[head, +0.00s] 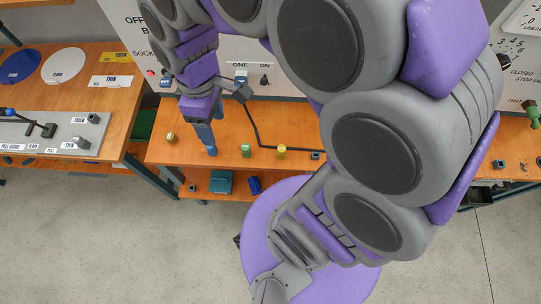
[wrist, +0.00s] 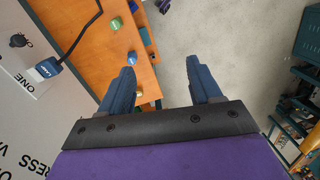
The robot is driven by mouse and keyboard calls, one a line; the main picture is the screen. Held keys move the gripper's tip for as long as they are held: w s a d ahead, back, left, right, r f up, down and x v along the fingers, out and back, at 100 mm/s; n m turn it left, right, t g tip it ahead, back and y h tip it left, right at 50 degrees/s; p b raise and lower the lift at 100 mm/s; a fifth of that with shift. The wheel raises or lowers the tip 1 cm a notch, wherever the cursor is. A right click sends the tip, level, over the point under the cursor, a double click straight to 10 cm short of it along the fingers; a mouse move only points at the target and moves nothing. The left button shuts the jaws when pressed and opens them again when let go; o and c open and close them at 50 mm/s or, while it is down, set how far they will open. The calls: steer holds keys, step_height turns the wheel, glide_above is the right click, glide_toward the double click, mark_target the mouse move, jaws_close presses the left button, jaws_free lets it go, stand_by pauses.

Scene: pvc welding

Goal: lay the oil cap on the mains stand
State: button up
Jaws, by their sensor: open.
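Several small caps stand in a row on the orange bench. A tan cap (head: 171,138) is left of my gripper (head: 211,150), and a green cap (head: 246,151) and a yellow cap (head: 281,152) are right of it. In the wrist view, a blue cap (wrist: 132,57) with a pale top lies near the left fingertip. My gripper is open, with nothing between its fingers (wrist: 161,68) in the wrist view. I cannot read which cap is the oil cap. A small dark square holder (head: 315,155) is at the bench's right; I cannot tell whether it is the mains stand.
The orange bench (head: 230,128) has a lower shelf with a teal box (head: 221,182) and a blue item (head: 255,186). A black cable (head: 252,124) hangs from a plug on the wall panel. Another table (head: 120,80) stands at left. The floor in front is clear.

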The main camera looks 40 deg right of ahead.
steer(key=s+d+m, duration=0.2)
steer(key=s+m, duration=0.2)
steer(key=s, duration=0.3)
steer(key=s+d+m, duration=0.3)
steer(key=s+m, duration=0.2)
steer(key=s, duration=0.2)
steer(key=shift+s+r+g+h, duration=0.25)
steer(key=shift+s+g+h, duration=0.05)
steer(key=shift+s, duration=0.05)
